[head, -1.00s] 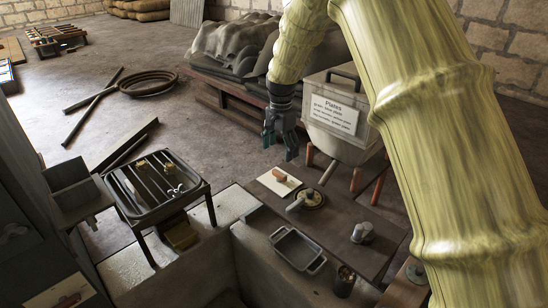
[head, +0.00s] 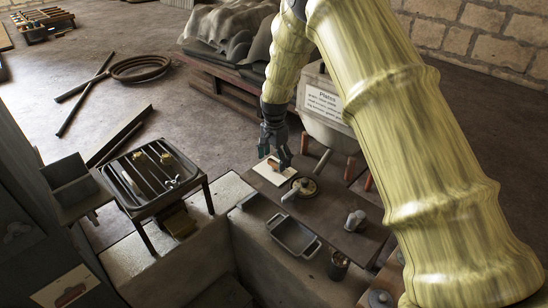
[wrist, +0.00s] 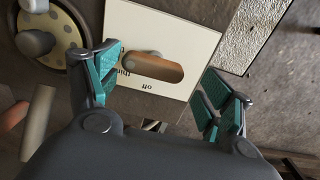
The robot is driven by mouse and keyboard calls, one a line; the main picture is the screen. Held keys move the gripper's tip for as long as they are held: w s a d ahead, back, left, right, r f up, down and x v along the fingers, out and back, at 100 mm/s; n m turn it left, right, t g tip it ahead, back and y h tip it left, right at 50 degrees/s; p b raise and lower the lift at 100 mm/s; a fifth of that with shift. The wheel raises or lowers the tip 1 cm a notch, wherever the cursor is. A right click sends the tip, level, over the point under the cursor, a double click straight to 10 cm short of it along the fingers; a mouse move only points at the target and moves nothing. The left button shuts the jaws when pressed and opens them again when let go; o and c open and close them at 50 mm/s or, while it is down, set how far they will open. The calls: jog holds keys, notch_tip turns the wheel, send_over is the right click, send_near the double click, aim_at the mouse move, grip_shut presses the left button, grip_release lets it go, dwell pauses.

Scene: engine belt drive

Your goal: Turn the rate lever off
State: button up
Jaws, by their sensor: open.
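A cream card or plate (head: 259,176) lies flat on the dark bench. In the wrist view the plate (wrist: 200,45) bears upside-down print, with "off" readable. A brown-orange rounded piece that looks like the rate lever (wrist: 155,68) sits on it; this piece also shows in the head view (head: 275,165). My gripper (head: 274,156) hangs over the plate, pointing down. In the wrist view my gripper (wrist: 163,82) has its teal-padded fingers spread wide, with the lever between them toward the left finger. They look apart from it, though the exact height is unclear.
A round spotted disc (head: 306,188) with a grey handle stands right beside the plate. A metal tray (head: 293,236), a grey knob-like part (head: 355,220) and a dark cup (head: 338,265) are nearer. A labelled bin (head: 325,127) stands behind my gripper.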

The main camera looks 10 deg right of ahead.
jog(key=shift+s+r, duration=0.1)
jog(key=shift+s, duration=0.45)
jog(key=shift+s+r, duration=0.35)
jog(key=shift+s, duration=0.1)
jog(key=shift+w+f, duration=0.6)
jog(key=shift+w, duration=0.1)
jog(key=c, duration=0.7)
jog(key=shift+s+r, duration=0.25)
jog(key=c, duration=0.4)
jog(key=shift+o, duration=0.2)
jog(key=shift+w, duration=0.1)
